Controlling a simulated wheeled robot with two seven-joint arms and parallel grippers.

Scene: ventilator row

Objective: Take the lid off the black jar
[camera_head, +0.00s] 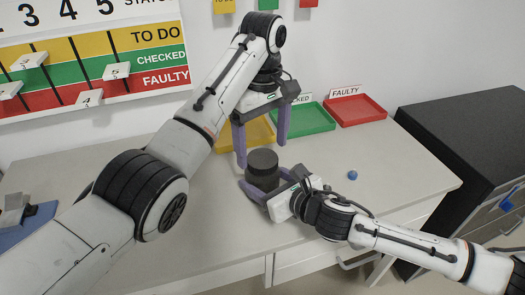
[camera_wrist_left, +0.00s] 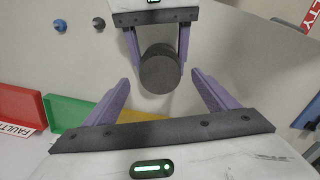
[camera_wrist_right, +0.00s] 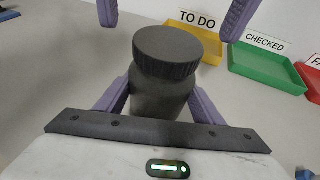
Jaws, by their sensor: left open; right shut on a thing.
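The black jar (camera_head: 263,179) stands upright on the grey table with its round lid (camera_head: 263,158) on top. In the right wrist view the ridged lid (camera_wrist_right: 166,50) sits on the jar's narrower neck, above the body (camera_wrist_right: 158,98). My right gripper (camera_head: 262,184) is shut on the jar body from the front right, one finger on each side. My left gripper (camera_head: 262,152) is open, pointing down from above, with its fingers on either side of the lid and apart from it. In the left wrist view the lid (camera_wrist_left: 159,70) shows between these fingers.
Behind the jar lie a yellow tray (camera_head: 259,131), a green tray (camera_head: 312,119) and a red tray (camera_head: 356,110). A small blue object (camera_head: 352,175) lies on the table to the right. A black cabinet (camera_head: 465,130) stands at the right.

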